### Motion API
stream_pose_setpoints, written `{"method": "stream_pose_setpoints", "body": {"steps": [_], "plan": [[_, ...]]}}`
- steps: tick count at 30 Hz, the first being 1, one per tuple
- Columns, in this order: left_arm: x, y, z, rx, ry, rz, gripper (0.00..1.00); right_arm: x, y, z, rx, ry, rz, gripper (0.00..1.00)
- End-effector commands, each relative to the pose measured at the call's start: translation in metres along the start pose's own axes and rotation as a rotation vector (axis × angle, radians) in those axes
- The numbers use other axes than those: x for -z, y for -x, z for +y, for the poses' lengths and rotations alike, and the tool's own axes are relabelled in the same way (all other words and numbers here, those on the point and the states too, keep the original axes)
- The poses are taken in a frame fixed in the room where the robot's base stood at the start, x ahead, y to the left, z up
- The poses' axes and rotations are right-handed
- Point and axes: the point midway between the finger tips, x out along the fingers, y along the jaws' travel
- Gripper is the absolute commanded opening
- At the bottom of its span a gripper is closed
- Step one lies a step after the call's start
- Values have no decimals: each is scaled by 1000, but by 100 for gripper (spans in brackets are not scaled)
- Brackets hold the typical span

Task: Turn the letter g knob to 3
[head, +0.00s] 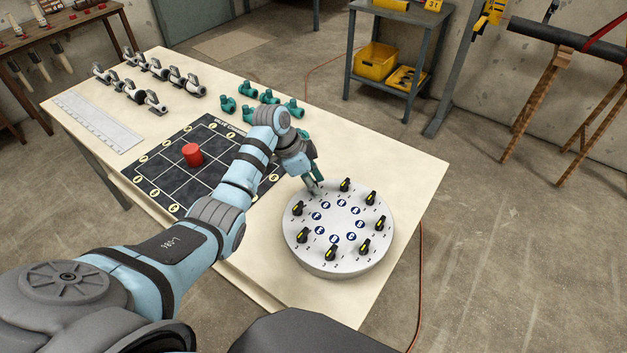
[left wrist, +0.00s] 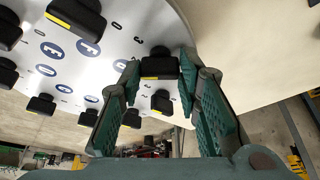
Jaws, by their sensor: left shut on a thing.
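A round light-grey panel (head: 338,268) stands on the table and carries a ring of black knobs with yellow marks, each with a blue letter disc on its inner side. My left gripper (head: 315,187) reaches down onto the panel's far left rim. In the left wrist view, its green fingers (left wrist: 160,80) are shut on a black knob (left wrist: 159,67), one on each side. The fingers hide this knob in the head view. The letters are too small or too tilted to read, so I cannot tell whether it is knob g. My right gripper is not in view.
Neighbouring knobs (head: 298,208) and (head: 345,184) stand close on both sides of the left gripper. A dark grid mat (head: 170,180) with a red cylinder (head: 193,154) lies left of it. Green fittings (head: 270,97) and grey pipe fittings (head: 155,103) lie farther back. The right table corner is clear.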

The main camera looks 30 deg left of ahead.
Motion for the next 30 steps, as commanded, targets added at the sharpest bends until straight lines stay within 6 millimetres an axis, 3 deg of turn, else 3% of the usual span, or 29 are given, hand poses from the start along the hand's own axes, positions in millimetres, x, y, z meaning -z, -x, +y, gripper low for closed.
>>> {"method": "stream_pose_setpoints", "body": {"steps": [8,18,30], "plan": [[0,-3,-2,-101,-238,2,3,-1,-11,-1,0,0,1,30],[0,-5,-3,-212,-511,3,3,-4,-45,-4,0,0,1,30],[1,-4,-3,-285,-683,1,3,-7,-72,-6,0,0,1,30]]}}
